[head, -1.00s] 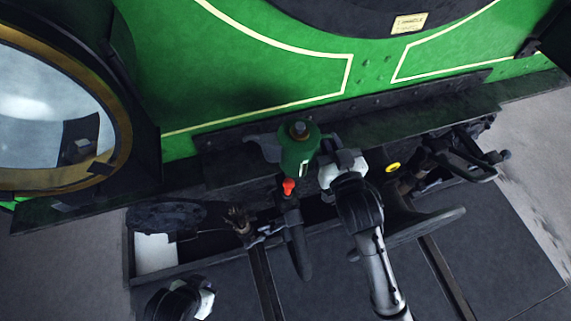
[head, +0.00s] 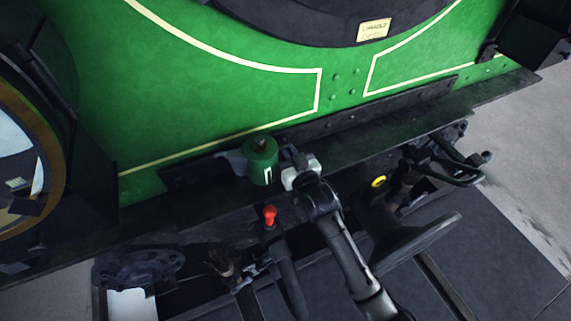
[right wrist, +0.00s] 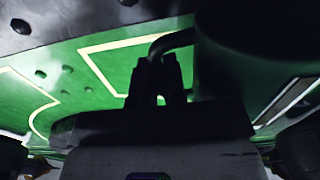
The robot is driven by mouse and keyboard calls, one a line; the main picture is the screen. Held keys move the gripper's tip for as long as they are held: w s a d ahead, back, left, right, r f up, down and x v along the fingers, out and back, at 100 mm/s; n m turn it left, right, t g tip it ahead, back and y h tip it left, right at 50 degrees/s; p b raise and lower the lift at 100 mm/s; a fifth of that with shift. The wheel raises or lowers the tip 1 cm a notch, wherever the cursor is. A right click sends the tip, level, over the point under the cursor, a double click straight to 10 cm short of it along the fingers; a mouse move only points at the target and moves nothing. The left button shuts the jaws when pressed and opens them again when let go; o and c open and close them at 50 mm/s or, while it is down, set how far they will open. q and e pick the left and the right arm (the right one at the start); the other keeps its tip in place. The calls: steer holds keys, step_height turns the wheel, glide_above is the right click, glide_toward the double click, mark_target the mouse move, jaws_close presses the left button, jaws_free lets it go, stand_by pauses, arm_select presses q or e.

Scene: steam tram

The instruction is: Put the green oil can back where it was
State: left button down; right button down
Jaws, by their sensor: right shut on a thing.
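The green oil can (head: 262,162) is upright in the head view, in front of the lower edge of the green tram panel. My right gripper (head: 290,168) is at its right side, shut on it. In the right wrist view the fingers (right wrist: 157,82) close around a thin curved handle (right wrist: 172,43), and the dark, shadowed can body (right wrist: 245,45) fills the upper right. I cannot tell whether the can's base touches the ledge or hangs above it. My left gripper is out of view.
A dark ledge (head: 385,138) runs along the panel's foot. A grey bracket (head: 233,160) is just left of the can. A red-tipped lever (head: 269,215) stands just below it. A round buffer (head: 412,240) and black hoses (head: 450,168) lie to the right.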

steer(key=shift+w+a+f, duration=0.25)
steer(key=shift+w+f, duration=0.05)
steer(key=shift+w, duration=0.2)
steer(key=shift+f+b, duration=0.7)
steer(key=shift+f, duration=1.3)
steer(key=c, duration=1.7)
jaws_free()
steer(key=shift+f, duration=0.2)
steer(key=o, duration=0.5)
steer(key=shift+r, duration=0.25)
steer(key=p+v, duration=0.2)
steer(key=v, duration=1)
steer(key=shift+p, duration=0.35)
